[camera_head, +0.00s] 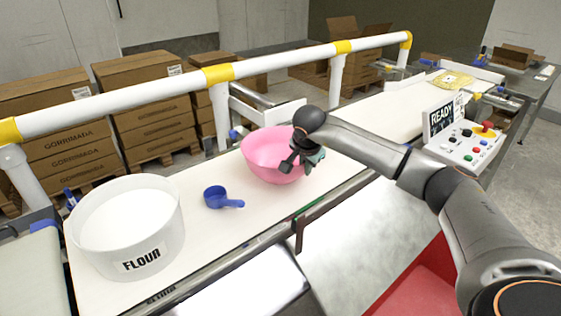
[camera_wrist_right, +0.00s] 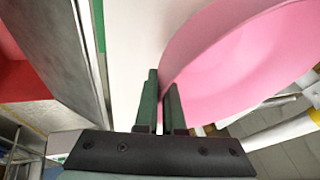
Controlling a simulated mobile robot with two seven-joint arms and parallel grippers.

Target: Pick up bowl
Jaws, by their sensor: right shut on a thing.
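A pink bowl (camera_head: 268,152) stands upright on the white belt in the head view. My right gripper (camera_head: 290,162) is at the bowl's right rim, its fingers pointing down. In the right wrist view the right gripper (camera_wrist_right: 160,100) has its two fingers close together, shut on the wall of the bowl (camera_wrist_right: 235,60) at its rim. Part of the bowl's right side is hidden behind the gripper. Whether the bowl touches the belt is hard to tell. My left gripper is not in view.
A blue scoop (camera_head: 218,198) lies on the belt (camera_head: 225,228) left of the bowl. A white tub marked FLOUR (camera_head: 145,258) stands further left. A white and yellow rail (camera_head: 280,60) runs behind the belt. A control panel (camera_head: 470,140) stands at the right.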

